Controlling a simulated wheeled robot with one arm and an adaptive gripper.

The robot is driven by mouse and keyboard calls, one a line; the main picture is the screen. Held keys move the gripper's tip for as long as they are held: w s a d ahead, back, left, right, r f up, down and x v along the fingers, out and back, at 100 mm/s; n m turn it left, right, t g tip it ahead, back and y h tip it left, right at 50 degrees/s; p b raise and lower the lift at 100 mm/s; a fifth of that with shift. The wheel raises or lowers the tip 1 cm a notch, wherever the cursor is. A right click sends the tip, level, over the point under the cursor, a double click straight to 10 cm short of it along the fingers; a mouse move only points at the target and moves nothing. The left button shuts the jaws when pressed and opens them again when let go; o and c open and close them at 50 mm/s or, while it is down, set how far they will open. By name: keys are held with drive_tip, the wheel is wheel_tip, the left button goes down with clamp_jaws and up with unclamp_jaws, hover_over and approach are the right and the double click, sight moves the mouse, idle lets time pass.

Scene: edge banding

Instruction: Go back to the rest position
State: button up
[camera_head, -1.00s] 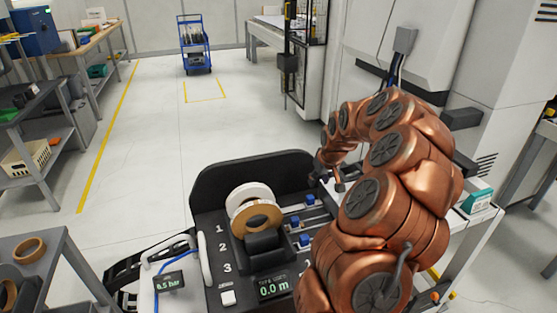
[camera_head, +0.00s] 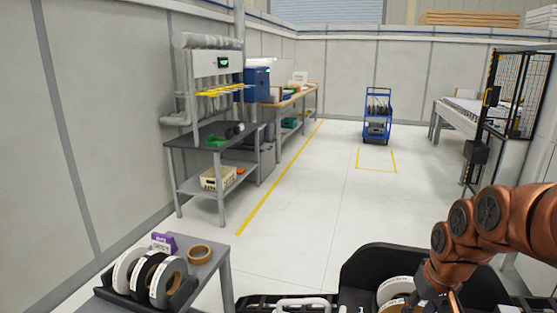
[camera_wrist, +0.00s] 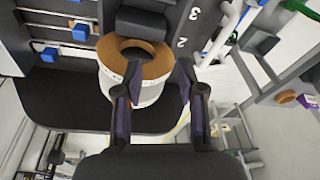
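My copper arm shows at the lower right of the head view, bent downward over my own deck. My gripper (camera_wrist: 159,72) shows in the wrist view with its two dark fingers apart and nothing seen pinched between them. A white roll with a brown core (camera_wrist: 150,88) sits on the black deck, behind the fingers in that view. I cannot tell how far it is from the fingertips. The white roll (camera_head: 394,290) is partly cut off and partly covered by the arm in the head view.
A grey table (camera_head: 205,270) at the lower left carries several edge-band rolls (camera_head: 150,275) and a brown ring (camera_head: 199,252). A grey shelf bench (camera_head: 215,150) stands beyond. A blue cart (camera_head: 377,115) stands at the back. The middle floor is clear.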

drive_tip(key=s+a+g, duration=0.2)
drive_tip(key=s+a, duration=0.5)
drive_tip(key=s, duration=0.5)
drive_tip(key=s+a+g, duration=0.2)
drive_tip(key=s+a, duration=0.4)
drive_tip(key=s, duration=0.6)
drive_tip(key=shift+s+a+n, duration=0.25)
drive_tip(key=shift+a+n, duration=0.05)
drive_tip(key=shift+a, duration=0.1)
drive_tip(key=shift+d, duration=0.1)
